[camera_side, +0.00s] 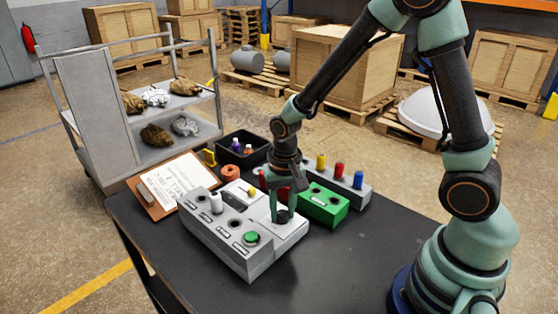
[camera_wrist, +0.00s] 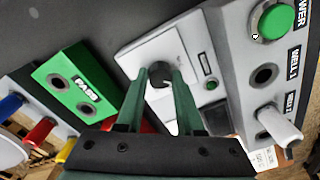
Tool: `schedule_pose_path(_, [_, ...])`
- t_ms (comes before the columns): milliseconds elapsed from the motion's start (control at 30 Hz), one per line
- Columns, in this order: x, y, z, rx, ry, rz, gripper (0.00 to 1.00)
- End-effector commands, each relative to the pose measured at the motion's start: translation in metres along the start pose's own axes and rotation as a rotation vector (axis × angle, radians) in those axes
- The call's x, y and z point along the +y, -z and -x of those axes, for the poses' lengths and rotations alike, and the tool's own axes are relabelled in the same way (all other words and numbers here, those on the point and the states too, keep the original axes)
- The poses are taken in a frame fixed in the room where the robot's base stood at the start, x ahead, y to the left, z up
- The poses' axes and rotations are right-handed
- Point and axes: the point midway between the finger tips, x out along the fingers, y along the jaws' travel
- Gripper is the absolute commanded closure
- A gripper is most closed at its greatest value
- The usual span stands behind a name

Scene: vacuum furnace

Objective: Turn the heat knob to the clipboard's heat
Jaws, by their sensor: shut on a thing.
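The grey control unit (camera_side: 222,243) stands on the black table. My gripper (camera_side: 283,216) points down at its right-hand panel. In the wrist view my gripper (camera_wrist: 163,74) is shut on a dark round knob (camera_wrist: 160,80), which sits between the two green fingers on the light panel (camera_wrist: 135,55). The knob's pointer and scale are too small or hidden to read. The brown clipboard (camera_side: 151,207) lies behind the unit at the left with a white sheet (camera_side: 178,182). The handwriting on the sheet is too small for me to read surely.
The unit bears a green button (camera_side: 251,238), sockets and an upright white cylinder (camera_side: 215,202). A green box (camera_side: 322,204) marked PASS and a grey rack with coloured pegs (camera_side: 357,190) stand at the right. A black bin (camera_side: 257,148) is behind. The front table is clear.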

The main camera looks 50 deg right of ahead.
Motion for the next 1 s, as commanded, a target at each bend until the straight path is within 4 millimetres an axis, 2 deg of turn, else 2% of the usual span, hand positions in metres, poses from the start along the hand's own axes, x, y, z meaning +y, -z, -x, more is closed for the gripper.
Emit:
schedule_pose_path(467, [0.0026,0.0013,0.0005,-0.001,-0.001,-0.021,1.00])
schedule_pose_path(500, [0.0026,0.0013,0.0004,-0.001,-0.001,-0.021,0.48])
schedule_pose_path(533, [0.0025,0.0013,0.0004,-0.001,-0.001,-0.021,0.37])
schedule_pose_path(567, [0.0024,0.0012,0.0004,-0.001,-0.001,-0.020,0.34])
schedule_pose_path(867, [0.0011,0.0006,0.0007,0.000,0.000,-0.016,0.34])
schedule_pose_path(1000, [0.0005,0.0011,0.0091,0.002,0.001,-0.015,0.34])
